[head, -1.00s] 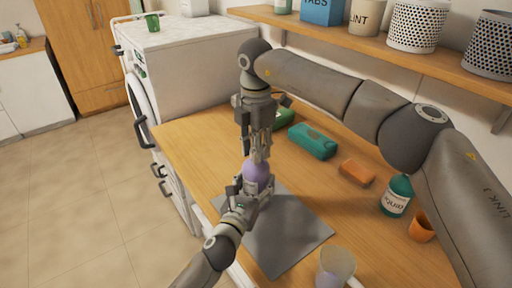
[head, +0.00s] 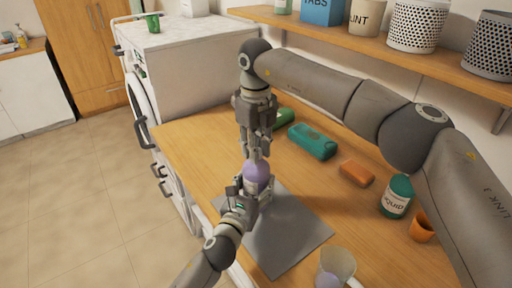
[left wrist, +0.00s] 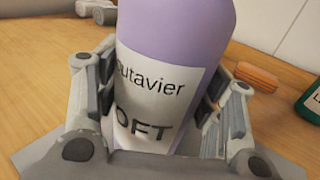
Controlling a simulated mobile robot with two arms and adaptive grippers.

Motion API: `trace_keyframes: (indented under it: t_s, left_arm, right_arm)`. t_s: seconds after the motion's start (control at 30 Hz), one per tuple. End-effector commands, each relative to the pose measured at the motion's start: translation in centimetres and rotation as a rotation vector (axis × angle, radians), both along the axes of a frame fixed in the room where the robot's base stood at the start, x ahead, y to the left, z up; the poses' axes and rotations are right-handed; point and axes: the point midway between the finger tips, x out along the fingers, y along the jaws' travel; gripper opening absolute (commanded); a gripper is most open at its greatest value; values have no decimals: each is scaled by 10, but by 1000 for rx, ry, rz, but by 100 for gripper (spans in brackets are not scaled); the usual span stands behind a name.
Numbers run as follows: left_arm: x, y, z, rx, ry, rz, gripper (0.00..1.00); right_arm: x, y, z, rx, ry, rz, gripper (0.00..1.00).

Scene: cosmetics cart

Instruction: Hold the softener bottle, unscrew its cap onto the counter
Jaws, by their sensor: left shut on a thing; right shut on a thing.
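The softener bottle (head: 257,174) is lilac with a white label and stands over the grey mat (head: 290,240) on the counter. My left gripper (head: 248,192) is shut around its body; the left wrist view shows the fingers on both sides of the labelled bottle (left wrist: 165,70). My right gripper (head: 257,155) points down from above, with its fingertips closed together at the bottle's top. The cap is hidden by those fingers, or too small to make out.
A teal case (head: 312,141), an orange block (head: 356,173), a green liquid bottle (head: 397,196) and an orange cup (head: 421,227) stand to the right. A clear cup (head: 335,267) is at the front edge. The wooden counter (head: 190,145) is bare at left.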

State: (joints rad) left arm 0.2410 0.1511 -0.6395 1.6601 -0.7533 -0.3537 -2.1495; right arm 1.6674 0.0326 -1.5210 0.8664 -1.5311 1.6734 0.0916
Motion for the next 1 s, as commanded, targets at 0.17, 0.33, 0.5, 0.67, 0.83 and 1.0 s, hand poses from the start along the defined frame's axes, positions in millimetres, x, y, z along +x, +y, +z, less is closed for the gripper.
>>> trace_keyframes:
  t_s: [0.17,0.33,0.5,0.67,0.83,1.0]
  left_arm:
    - [0,0,0,0,1,1,0]
    - [0,0,0,0,1,1,0]
    - [0,0,0,0,1,1,0]
    - [0,0,0,0,1,1,0]
    - [0,0,0,0,1,1,0]
    - [0,0,0,0,1,1,0]
  right_arm:
    - [0,0,0,0,0,299,0]
    - [0,0,1,0,0,588,0]
    - [0,0,1,0,0,879,0]
    - [0,0,1,0,0,1150,0]
    - [0,0,1,0,0,1382,0]
    - [0,0,1,0,0,1452,0]
